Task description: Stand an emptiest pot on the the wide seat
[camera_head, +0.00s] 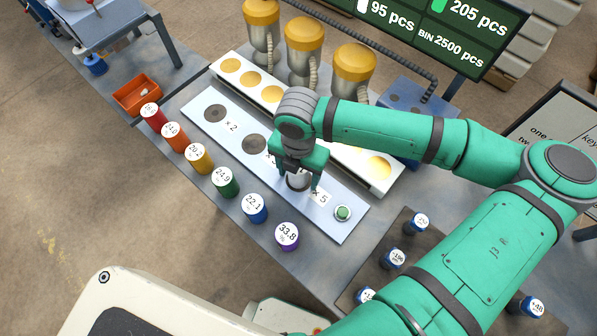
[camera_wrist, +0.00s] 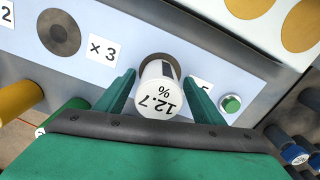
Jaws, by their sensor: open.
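A white pot (camera_wrist: 157,92) labelled 12.7 % stands on the pale blue plate (camera_head: 222,135), at the dark round seat (camera_wrist: 160,60) beside the "× 5" label. My gripper (camera_wrist: 158,95) is open, with one finger on each side of this pot and a gap showing between. In the head view the pot (camera_head: 298,182) is mostly hidden below my gripper (camera_head: 299,180). Two other dark round seats are bare, one by "× 2" (camera_head: 215,113) and one by "× 3" (camera_head: 254,144). I cannot tell which seat is widest.
A row of coloured pots with percent labels runs from red (camera_head: 153,116) to purple (camera_head: 287,235) along the front. A green button (camera_head: 342,212) sits at the plate's right end. Yellow-topped hoppers (camera_head: 304,37) stand behind.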

